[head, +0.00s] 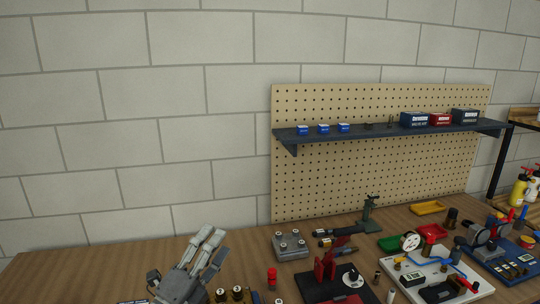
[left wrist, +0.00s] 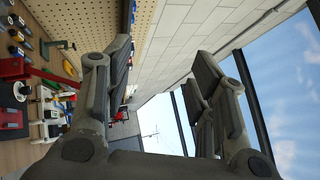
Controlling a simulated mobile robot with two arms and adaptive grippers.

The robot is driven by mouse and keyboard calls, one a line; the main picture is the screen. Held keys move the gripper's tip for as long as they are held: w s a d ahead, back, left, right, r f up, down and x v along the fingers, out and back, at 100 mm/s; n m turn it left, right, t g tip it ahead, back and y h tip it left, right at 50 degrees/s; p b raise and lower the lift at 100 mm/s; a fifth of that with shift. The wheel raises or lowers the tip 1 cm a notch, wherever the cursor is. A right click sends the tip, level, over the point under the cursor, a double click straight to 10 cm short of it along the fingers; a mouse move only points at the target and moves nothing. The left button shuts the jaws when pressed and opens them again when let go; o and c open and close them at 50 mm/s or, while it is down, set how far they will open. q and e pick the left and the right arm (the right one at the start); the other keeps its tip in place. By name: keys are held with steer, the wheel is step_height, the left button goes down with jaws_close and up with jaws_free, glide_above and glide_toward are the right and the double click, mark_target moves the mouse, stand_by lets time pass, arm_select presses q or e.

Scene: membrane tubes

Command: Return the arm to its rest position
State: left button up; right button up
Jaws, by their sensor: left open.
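My left gripper (head: 206,250) is in the lower left-centre of the head view, over the wooden bench, with its fingers pointing up. In the left wrist view the same gripper (left wrist: 163,62) has its two fingers well apart, with nothing between them. Only wall, window and floor show behind that gap. The rest of the left arm is below the lower edge of the head view. My right gripper is in neither view.
The bench (head: 100,262) is bare at left. Small brass-topped pieces (head: 238,293) and a red-topped piece (head: 272,277) stand close right of the gripper. A grey block (head: 290,246), a red-and-black fixture (head: 326,272) and a pegboard (head: 380,170) with a shelf (head: 375,131) are farther right.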

arm_select(q)
steer(key=s+a+f+n+g+y, duration=0.3)
steer(key=s+a+f+n+y, duration=0.15)
steer(key=f+n, duration=0.45)
steer(key=s+a+f+n+g+y, duration=0.35)
steer(key=s+f+n+y, duration=0.25)
steer(key=f+n, duration=0.3)
steer(key=s+f+n+g, duration=0.3)
steer(key=s+f+g, duration=0.3)
steer(key=s, duration=0.5)
steer(key=s+f+n+g, duration=0.3)
steer(key=s+f, duration=0.4)
steer(key=s, duration=0.4)
step_height(320, 180, down, 36)
steer(key=s+r+g+b, duration=0.1)
steer(key=g+b, duration=0.1)
steer(key=b, duration=0.9)
steer(key=s+a+f+b, duration=0.1)
steer(key=s+f+b, duration=0.3)
steer(key=s+f, duration=0.4)
steer(key=s+a+f+m+b, duration=0.1)
steer(key=s+f+b, duration=0.3)
steer(key=s+f, duration=0.5)
step_height(320, 180, down, 9)
steer(key=shift+a+r+g+b, duration=0.15)
steer(key=shift+a+g+b, duration=0.25)
steer(key=shift+a, duration=0.3)
